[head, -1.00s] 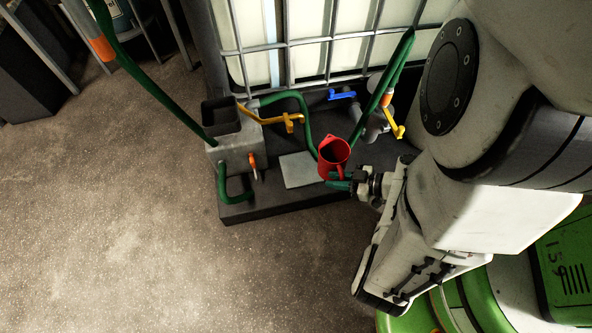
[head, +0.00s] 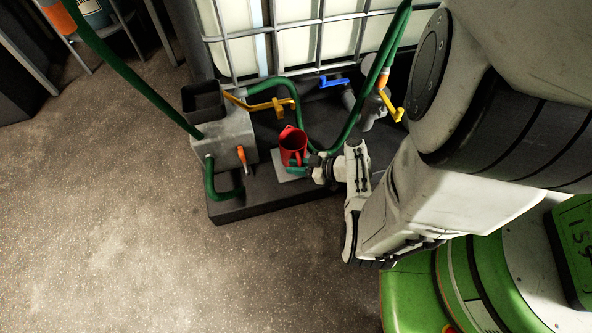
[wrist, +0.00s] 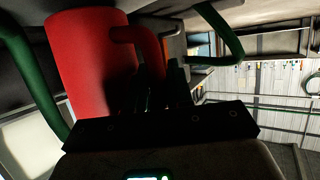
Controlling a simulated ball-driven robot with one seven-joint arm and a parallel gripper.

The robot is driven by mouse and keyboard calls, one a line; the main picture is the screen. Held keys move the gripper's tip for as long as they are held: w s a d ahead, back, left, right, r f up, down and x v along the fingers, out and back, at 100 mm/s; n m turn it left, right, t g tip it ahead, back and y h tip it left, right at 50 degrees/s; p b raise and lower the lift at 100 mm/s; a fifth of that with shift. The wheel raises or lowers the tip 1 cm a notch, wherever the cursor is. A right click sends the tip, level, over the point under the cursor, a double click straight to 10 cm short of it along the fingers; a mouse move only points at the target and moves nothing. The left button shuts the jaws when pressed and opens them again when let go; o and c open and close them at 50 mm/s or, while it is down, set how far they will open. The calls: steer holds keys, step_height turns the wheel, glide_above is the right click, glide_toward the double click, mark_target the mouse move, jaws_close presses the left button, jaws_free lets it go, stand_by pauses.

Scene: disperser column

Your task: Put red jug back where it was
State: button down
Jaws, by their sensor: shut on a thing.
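The red jug (head: 292,146) is upright in the head view, over the light square plate (head: 286,178) on the dark platform. I cannot tell whether its base touches the plate. My gripper (head: 307,169) comes from the right and is shut on the jug's handle. In the wrist view the red jug (wrist: 93,65) fills the upper left, with its handle (wrist: 148,50) running down to my gripper (wrist: 165,92). The fingertips are dark and partly hidden there.
A grey box (head: 227,142) with a black open top (head: 203,101) stands left of the jug. A yellow lever (head: 270,104), a blue-handled valve (head: 334,82) and green hoses (head: 364,105) lie behind. A caged white tank (head: 290,40) closes the back. Open floor (head: 110,220) lies left.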

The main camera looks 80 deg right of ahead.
steer(key=shift+f, duration=0.6)
steer(key=c, duration=1)
jaws_free()
